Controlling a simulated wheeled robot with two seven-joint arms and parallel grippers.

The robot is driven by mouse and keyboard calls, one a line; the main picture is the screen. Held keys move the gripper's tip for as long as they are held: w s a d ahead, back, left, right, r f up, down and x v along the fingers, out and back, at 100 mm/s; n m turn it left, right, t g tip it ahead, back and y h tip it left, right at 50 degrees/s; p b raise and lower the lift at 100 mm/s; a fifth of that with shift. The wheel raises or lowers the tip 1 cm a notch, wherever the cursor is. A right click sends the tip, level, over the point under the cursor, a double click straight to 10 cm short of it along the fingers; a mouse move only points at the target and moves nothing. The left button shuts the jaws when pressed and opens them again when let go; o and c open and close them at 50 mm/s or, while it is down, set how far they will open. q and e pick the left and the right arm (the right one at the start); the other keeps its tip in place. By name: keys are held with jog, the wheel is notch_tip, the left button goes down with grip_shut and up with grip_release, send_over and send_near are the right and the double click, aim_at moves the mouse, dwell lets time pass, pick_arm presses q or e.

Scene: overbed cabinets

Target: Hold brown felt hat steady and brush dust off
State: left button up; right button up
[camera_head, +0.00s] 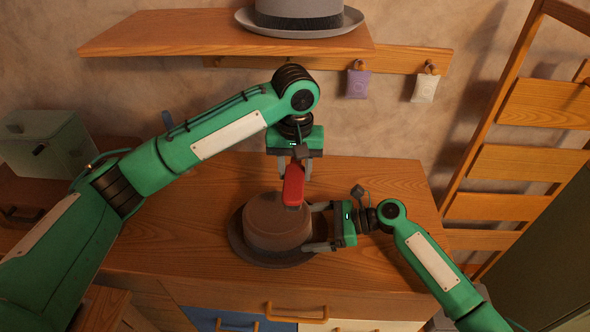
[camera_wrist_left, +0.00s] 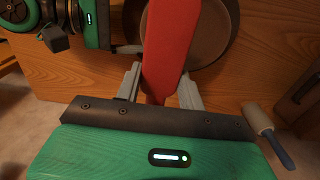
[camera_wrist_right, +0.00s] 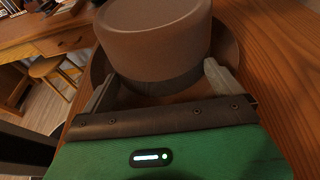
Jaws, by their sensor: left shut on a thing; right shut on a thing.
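The brown felt hat (camera_head: 277,222) sits brim down on the wooden cabinet top. My right gripper (camera_head: 318,227) comes from the right and is shut on the hat, its fingers at either side of the crown; the right wrist view shows the crown (camera_wrist_right: 155,40) between the fingers. My left gripper (camera_head: 294,180) points down above the hat, shut on a red brush (camera_head: 293,185). The brush's lower end is at the crown's top edge; I cannot tell whether it touches. In the left wrist view the red brush (camera_wrist_left: 169,45) covers part of the hat.
A grey hat (camera_head: 299,16) sits on the shelf (camera_head: 180,35) above. A lint roller (camera_wrist_left: 265,125) lies on the wood. Two sachets hang from pegs. A wooden ladder (camera_head: 530,150) stands right, a green box (camera_head: 48,143) left.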

jog(key=o, duration=0.6)
jog(key=shift+d, duration=0.15)
jog(key=v, duration=1.1)
jog(key=shift+d+r, duration=0.15)
jog(key=shift+d, duration=0.25)
